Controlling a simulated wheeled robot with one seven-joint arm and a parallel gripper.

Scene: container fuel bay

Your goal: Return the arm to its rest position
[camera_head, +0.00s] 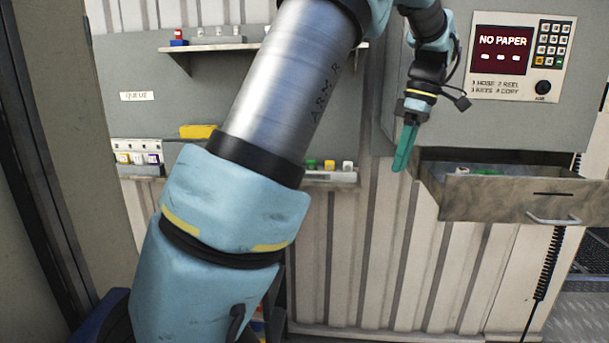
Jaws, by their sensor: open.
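My arm rises through the middle of the head view and bends over at the top right. My gripper (404,148) hangs down at the end of it, with teal fingers pointing down. It is open, and I see nothing between the fingers. From this side the fingers overlap, so the gap hardly shows. The gripper is just left of an open drawer (505,205) and in front of the corrugated wall. I cannot tell exactly how far it is from the drawer's edge.
The drawer juts out below a panel with a "NO PAPER" screen (501,50) and a keypad (553,43). A shelf (205,47) with small items is behind my arm. A lower ledge (330,176) holds small coloured blocks. A black coiled cable (548,265) hangs at the right.

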